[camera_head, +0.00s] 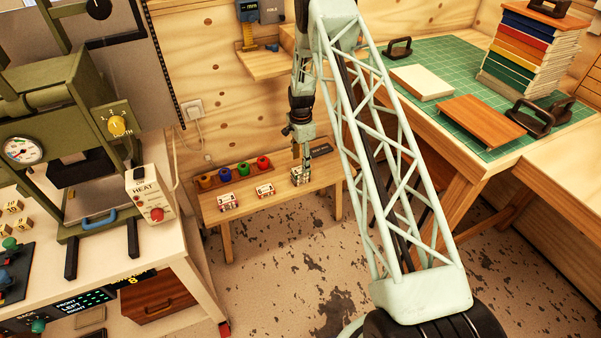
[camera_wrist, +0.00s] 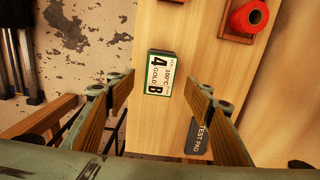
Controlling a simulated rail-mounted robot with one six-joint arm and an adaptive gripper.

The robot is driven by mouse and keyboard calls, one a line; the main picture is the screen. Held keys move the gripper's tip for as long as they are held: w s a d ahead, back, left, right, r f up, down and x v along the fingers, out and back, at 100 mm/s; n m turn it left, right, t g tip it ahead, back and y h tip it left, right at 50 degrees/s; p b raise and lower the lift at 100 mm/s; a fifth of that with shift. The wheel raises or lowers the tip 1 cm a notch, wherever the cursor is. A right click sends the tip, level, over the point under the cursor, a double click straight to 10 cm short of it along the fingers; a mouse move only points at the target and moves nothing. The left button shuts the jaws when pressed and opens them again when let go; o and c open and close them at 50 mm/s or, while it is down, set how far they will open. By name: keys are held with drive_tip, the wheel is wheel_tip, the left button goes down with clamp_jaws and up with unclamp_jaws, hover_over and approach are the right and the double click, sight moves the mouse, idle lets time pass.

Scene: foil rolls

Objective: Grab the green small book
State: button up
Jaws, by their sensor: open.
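A small block-like book (camera_wrist: 159,74) with a white label reading "4 GOLD B", a green band and dark sides lies on the low wooden bench. It is the greenish item at the bench's right part in the head view (camera_head: 300,177). My gripper (camera_wrist: 165,92) is open, with wood-faced fingers spread on either side of the book in the wrist view. The book appears just beyond the fingertips, nearer the left finger, and nothing is held. In the head view my gripper (camera_head: 302,156) points down above the book; its fingertips are hard to make out there.
Two small red-and-white labelled blocks (camera_head: 265,190) (camera_head: 228,201) lie to the left on the bench (camera_head: 245,207). Several coloured rolls (camera_head: 263,163) stand along its back. A dark "TEST PAD" (camera_wrist: 199,139) lies near the right finger. A green press (camera_head: 60,120) stands left.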

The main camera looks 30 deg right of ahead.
drive_tip(key=shift+f+b, duration=0.5)
drive_tip(key=shift+f, duration=1.95)
drive_tip(key=shift+c, duration=0.3)
drive_tip(key=c, duration=0.9)
drive_tip(key=shift+r, duration=0.1)
drive_tip(key=shift+r+p, duration=0.5)
drive_tip(key=shift+r, duration=1)
drive_tip(key=shift+s+r, duration=0.2)
drive_tip(key=shift+r, duration=0.05)
drive_tip(key=s+a+p, duration=0.1)
drive_tip(key=s, duration=0.4)
drive_tip(key=s+a+r, duration=0.1)
drive_tip(key=s+a, duration=0.1)
drive_tip(key=s, duration=0.3)
drive_tip(key=s+a+p, duration=0.1)
drive_tip(key=s, duration=0.4)
drive_tip(key=shift+a+r+p, duration=0.15)
drive_tip(key=shift+a+p, duration=0.05)
drive_tip(key=shift+p, duration=0.1)
